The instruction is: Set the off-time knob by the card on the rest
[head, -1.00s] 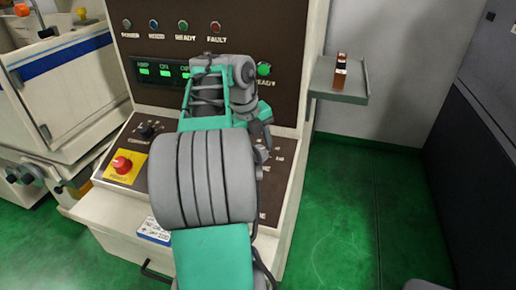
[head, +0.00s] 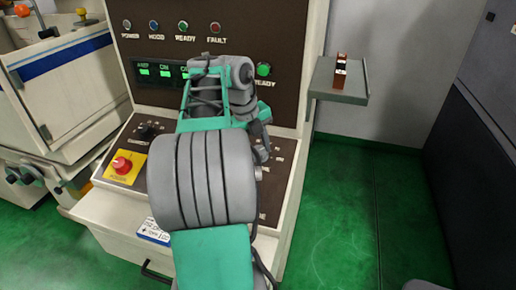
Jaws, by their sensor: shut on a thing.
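My gripper (head: 262,155) is at the right part of the sloped control panel (head: 190,205), partly hidden behind my own arm. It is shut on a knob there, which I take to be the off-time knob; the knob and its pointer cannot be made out. The card (head: 153,231), white and blue with small print, lies on the pale ledge at the panel's front, left of my arm. Its lines are too small and partly covered to read surely.
A black knob (head: 146,132) and a red stop button (head: 121,165) on a yellow plate sit at the panel's left. Lit green displays (head: 163,72) are above. A grey shelf (head: 345,88) with a small brown and white object (head: 340,72) juts out at right.

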